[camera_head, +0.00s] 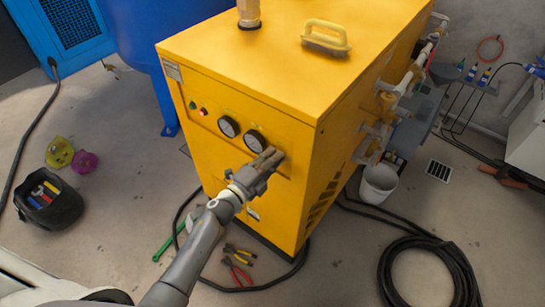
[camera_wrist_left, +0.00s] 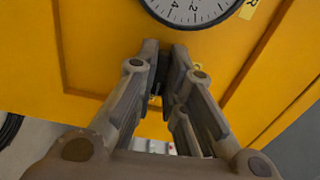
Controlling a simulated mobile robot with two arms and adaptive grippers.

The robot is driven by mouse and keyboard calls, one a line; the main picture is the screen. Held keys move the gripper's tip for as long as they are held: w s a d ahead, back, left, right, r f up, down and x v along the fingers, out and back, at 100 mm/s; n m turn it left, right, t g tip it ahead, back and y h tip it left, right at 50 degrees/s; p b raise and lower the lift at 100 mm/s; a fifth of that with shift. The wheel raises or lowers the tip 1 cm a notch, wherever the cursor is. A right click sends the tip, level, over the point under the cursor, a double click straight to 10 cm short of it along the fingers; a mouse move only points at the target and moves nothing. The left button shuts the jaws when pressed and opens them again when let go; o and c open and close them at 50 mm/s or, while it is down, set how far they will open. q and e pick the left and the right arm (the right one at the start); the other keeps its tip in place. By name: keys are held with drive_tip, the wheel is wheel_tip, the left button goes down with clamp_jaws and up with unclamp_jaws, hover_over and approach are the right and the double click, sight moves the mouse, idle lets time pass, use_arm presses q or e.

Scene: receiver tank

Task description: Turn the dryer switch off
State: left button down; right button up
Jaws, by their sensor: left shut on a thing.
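The yellow dryer (camera_head: 225,75) stands in the middle of the head view. Its front panel has two round gauges and small red and green lights at the left. My left gripper (camera_head: 270,158) is at the front panel, just right of and below the right gauge (camera_head: 255,141). In the left wrist view the fingers of my left gripper (camera_wrist_left: 164,50) are nearly together, with a dark piece, the dryer switch (camera_wrist_left: 162,70), between them. The switch is mostly hidden by the fingers, so its turned position cannot be seen. My right gripper is not in view.
A yellow handle tool (camera_head: 327,36) lies on the dryer's top. Pliers (camera_head: 238,262) and a black hose are on the floor in front. A coiled hose (camera_head: 430,268) and a white bucket (camera_head: 378,183) are at the right.

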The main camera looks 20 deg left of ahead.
use_arm(q)
drive_tip(key=n+p, duration=0.5)
drive_tip(key=n, duration=1.2)
drive_tip(key=shift+f, duration=0.1)
drive_tip(key=shift+n, duration=0.3)
idle(0.3)
drive_tip(key=c, duration=1.5)
unclamp_jaws()
drive_tip(key=v, duration=1.2)
